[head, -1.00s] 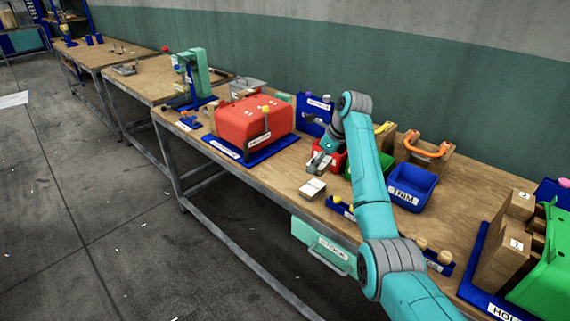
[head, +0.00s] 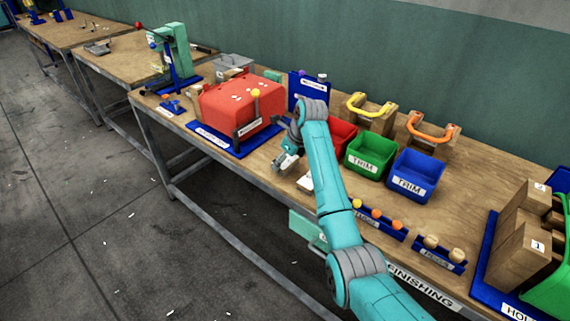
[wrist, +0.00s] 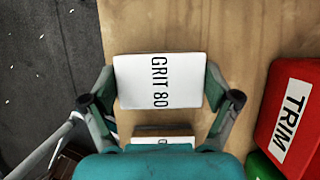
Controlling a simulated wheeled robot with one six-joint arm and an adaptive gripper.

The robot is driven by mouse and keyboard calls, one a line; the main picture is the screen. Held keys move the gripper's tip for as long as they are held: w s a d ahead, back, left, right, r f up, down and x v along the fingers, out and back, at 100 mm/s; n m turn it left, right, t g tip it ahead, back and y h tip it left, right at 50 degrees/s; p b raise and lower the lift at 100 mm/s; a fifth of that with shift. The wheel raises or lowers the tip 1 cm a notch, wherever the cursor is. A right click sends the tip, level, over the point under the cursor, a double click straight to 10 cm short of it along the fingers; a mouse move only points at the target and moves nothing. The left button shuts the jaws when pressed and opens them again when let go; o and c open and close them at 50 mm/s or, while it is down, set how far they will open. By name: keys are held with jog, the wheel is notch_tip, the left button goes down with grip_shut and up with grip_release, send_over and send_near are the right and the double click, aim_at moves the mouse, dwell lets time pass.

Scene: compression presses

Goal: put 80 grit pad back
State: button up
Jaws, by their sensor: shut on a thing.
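The white GRIT 80 pad (wrist: 158,80) lies between the fingers of my gripper (wrist: 162,96) in the wrist view, label facing the camera. My gripper is shut on it. In the head view my gripper (head: 287,162) is over the bench's front part, right of the red press's blue base. A second pale block (wrist: 163,136) shows below the held pad in the wrist view, its label mostly hidden. A white-topped block (head: 305,182) sits on the bench in the head view, partly behind my arm.
A red press (head: 240,105) on a blue base stands left. Holders with knobs (head: 376,216) line the front edge.

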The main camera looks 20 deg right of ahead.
jog(key=shift+f, duration=0.9)
jog(key=shift+f, duration=0.15)
jog(key=o, duration=0.9)
jog(key=shift+c, duration=0.2)
jog(key=v, duration=1.2)
jog(key=shift+r, duration=0.2)
